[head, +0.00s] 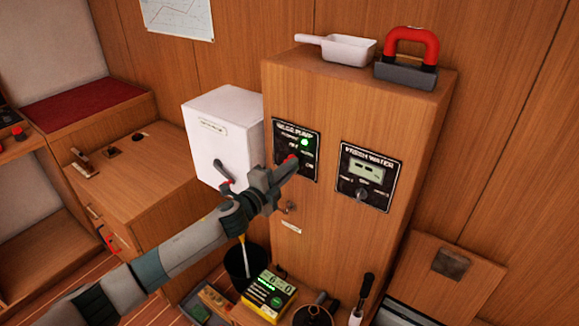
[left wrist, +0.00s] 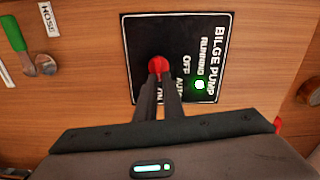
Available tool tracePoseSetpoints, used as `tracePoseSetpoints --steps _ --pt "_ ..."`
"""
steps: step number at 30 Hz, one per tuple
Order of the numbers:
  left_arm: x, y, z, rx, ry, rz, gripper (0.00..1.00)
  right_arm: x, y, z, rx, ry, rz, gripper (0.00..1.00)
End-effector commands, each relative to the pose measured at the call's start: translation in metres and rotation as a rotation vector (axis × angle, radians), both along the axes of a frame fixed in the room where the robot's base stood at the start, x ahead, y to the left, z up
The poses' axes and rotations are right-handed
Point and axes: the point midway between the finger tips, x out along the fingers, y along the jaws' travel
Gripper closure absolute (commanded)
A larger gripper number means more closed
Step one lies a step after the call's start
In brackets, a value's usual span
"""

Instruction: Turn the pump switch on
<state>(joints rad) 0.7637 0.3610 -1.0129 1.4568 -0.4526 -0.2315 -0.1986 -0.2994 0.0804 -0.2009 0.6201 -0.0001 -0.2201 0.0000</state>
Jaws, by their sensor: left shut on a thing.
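The black bilge pump panel (head: 309,165) is on the front of the wooden cabinet, with a lit green lamp (head: 305,142) labelled running. The panel also shows in the left wrist view (left wrist: 140,35), turned sideways, with the lamp (left wrist: 200,85) lit there too. My left gripper (head: 282,172) reaches the panel's lower part and is shut on the red-tipped pump switch (left wrist: 155,65). The red tip (head: 291,158) also shows past the fingers in the head view. The fingers hide the lower switch labels, so I cannot tell its exact setting. My right gripper is out of view.
The fresh water panel (head: 369,178) is right of the bilge panel. A white box (head: 222,120) with a red-tipped lever stands left. A scoop (head: 340,48) and a red-handled block (head: 411,48) lie on top. A yellow device (head: 271,296) and bucket (head: 238,268) are below.

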Motion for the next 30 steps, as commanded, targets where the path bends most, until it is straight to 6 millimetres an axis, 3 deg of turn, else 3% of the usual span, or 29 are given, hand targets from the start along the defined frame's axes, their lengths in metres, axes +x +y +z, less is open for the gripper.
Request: tracePoseSetpoints --steps 9,23,24,25,30 --pt "-0.0007 -0.0006 -0.0034 0.098 -0.069 -0.001 1.00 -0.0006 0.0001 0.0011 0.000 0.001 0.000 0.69" --pt "-0.0009 -0.0006 -0.0042 0.110 -0.078 -0.001 1.00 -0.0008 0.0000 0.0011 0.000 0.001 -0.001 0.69" --pt "-0.0009 -0.0006 -0.0042 0.110 -0.078 -0.001 0.83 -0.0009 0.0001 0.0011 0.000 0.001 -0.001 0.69" --pt "-0.0008 -0.0005 -0.0041 0.110 -0.078 -0.001 0.76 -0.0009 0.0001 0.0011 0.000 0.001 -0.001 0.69" --pt "-0.0005 -0.0004 -0.0035 0.109 -0.078 -0.001 0.73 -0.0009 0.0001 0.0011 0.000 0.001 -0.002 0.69"
